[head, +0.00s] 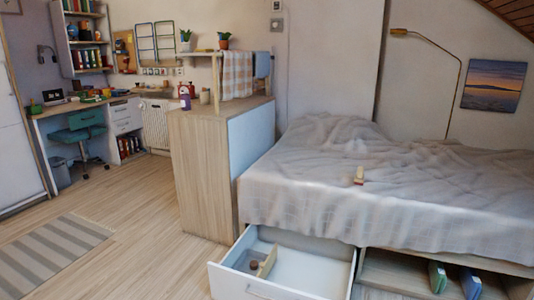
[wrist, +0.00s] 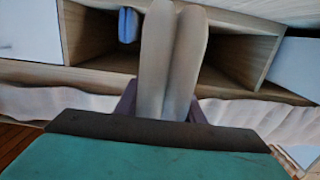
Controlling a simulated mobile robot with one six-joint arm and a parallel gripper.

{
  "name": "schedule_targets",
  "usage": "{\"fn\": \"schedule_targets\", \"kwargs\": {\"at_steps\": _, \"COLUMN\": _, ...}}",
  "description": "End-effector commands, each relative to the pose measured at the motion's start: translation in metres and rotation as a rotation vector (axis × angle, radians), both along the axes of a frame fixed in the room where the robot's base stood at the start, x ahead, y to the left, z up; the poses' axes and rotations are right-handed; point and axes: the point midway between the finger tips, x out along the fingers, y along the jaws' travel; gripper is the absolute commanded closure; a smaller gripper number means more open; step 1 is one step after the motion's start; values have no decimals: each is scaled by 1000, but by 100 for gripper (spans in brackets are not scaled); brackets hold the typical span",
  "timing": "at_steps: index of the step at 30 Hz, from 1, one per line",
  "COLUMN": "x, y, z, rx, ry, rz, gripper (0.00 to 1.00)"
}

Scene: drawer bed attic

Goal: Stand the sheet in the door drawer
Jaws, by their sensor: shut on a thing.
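In the wrist view my gripper (wrist: 160,106) shows as two dark fingers either side of a pale, folded-looking slab with a middle seam, which I take to be the sheet (wrist: 172,55). The fingers are shut on it, and their tips are partly hidden by it. In the head view neither my gripper nor the held sheet shows. A white-fronted drawer (head: 236,287) under the bed's left end is pulled out. It holds a wooden divider (head: 267,262) and a small round brown thing (head: 253,265); its right part looks empty.
The wrist view appears upside down.

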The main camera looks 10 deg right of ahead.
Motion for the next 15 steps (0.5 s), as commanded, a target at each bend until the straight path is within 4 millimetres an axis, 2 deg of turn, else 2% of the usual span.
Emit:
{"fn": "schedule_targets", "kwargs": {"at_steps": 8, "x": 26, "y": 11, "z": 5, "rx": -1, "ry": -1, "rz": 35, "gripper": 98}}
{"fn": "schedule_targets", "kwargs": {"at_steps": 15, "x": 58, "y": 20, "z": 20, "rx": -3, "ry": -3, "rz": 76, "gripper": 98}}
